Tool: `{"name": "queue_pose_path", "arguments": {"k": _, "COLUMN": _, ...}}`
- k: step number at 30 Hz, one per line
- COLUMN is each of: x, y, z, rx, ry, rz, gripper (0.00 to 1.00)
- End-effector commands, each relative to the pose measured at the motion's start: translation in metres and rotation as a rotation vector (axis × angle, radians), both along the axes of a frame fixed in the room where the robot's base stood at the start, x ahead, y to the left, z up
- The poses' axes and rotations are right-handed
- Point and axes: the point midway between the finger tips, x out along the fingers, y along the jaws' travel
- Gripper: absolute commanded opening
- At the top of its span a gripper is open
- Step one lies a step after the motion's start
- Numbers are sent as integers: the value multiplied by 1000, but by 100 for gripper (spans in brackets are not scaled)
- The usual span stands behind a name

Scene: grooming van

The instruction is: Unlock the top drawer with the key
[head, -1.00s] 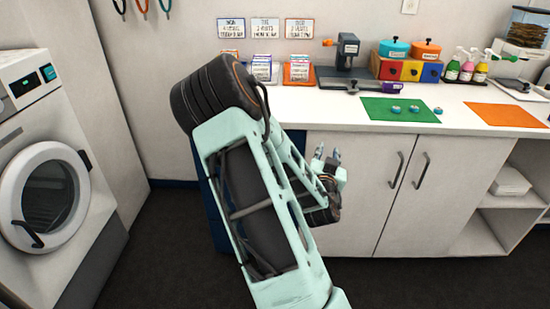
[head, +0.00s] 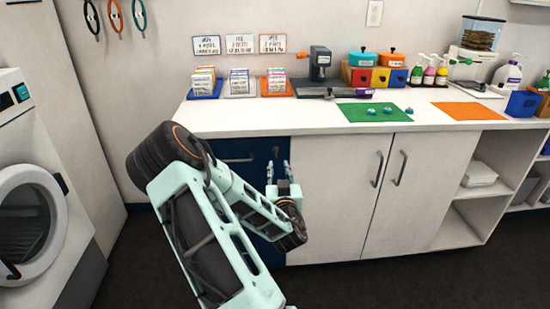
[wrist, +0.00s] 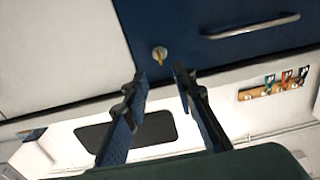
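The navy top drawer (head: 226,148) is shut at the left end of the counter, partly hidden by my arm. Its bar handle (head: 238,159) also shows in the wrist view (wrist: 250,27). A round silver lock (wrist: 154,53) sits on the drawer front beside the handle. A small brass-yellow key (wrist: 160,58) appears to stick out of it. My gripper (wrist: 160,75) is open and empty, its fingertips just short of the key and either side of its line. In the head view my gripper (head: 278,172) is in front of the drawer's right side.
The white counter (head: 240,118) above holds card stacks, a grey press (head: 320,65), coloured boxes, bottles and a green mat (head: 350,112). White cupboard doors (head: 335,200) stand right of the drawer. A washer (head: 30,200) is at the left. Dark floor between is clear.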

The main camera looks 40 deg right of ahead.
Motion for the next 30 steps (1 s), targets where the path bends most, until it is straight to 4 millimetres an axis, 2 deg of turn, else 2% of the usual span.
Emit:
{"name": "queue_pose_path", "arguments": {"k": 6, "x": 36, "y": -21, "z": -1, "rx": -2, "ry": -1, "rz": 2, "gripper": 25}}
{"name": "queue_pose_path", "arguments": {"k": 12, "x": 58, "y": -36, "z": -1, "rx": -1, "ry": 0, "rz": 0, "gripper": 25}}
{"name": "queue_pose_path", "arguments": {"k": 18, "x": 67, "y": -41, "z": -1, "rx": 1, "ry": 1, "rz": 0, "gripper": 25}}
{"name": "queue_pose_path", "arguments": {"k": 26, "x": 68, "y": -42, "z": 0, "rx": 1, "ry": 1, "rz": 0, "gripper": 25}}
{"name": "queue_pose_path", "arguments": {"k": 30, "x": 68, "y": -42, "z": 0, "rx": 1, "ry": 1, "rz": 0, "gripper": 10}}
